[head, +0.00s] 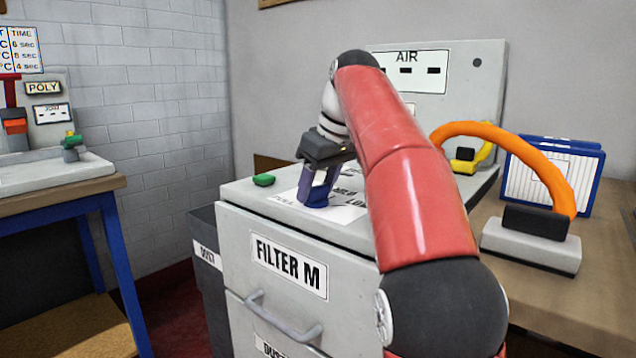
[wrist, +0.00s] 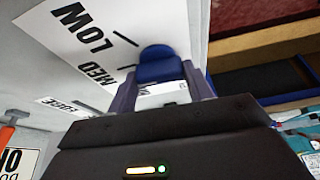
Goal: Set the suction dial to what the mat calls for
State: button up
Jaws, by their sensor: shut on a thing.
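The blue suction dial (head: 313,198) stands on top of the grey filter cabinet (head: 232,190). My gripper (head: 318,188) comes down from above and is shut on the dial. In the wrist view the blue dial (wrist: 160,66) sits between the two fingers of my gripper (wrist: 162,88). A white scale label (wrist: 75,35) lies around it, with LOW, MED and a further word partly hidden by my gripper. Tick marks show beside LOW and MED. The dial's pointer is hidden, so its setting cannot be told. No mat can be made out in either view.
A green button (head: 264,180) is left of the dial. The AIR panel (head: 407,75) stands behind. An orange hose (head: 500,128) and a blue-framed filter (head: 540,178) are at right. A workbench (head: 60,190) with a POLY sign is at left. My arm hides part of the cabinet top.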

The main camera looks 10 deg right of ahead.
jog(key=m+h+p, duration=0.1)
jog(key=m, duration=0.1)
jog(key=m+h+p, duration=0.1)
jog(key=m+p, duration=0.1)
jog(key=m, duration=0.1)
jog(key=shift+a+r+m+t, duration=0.15)
jog(key=shift+r+m+t, duration=0.05)
jog(key=shift+m+t, duration=0.1)
jog(key=m+h+p, duration=0.2)
jog(key=m+p, duration=0.1)
jog(key=m, duration=0.2)
jog(key=shift+f, duration=0.1)
jog(key=shift+m, duration=0.4)
jog(key=o, duration=1)
jog(key=shift+f, duration=0.1)
jog(key=p+v, duration=0.1)
jog(key=v, duration=0.7)
jog(key=shift+w+a, duration=0.15)
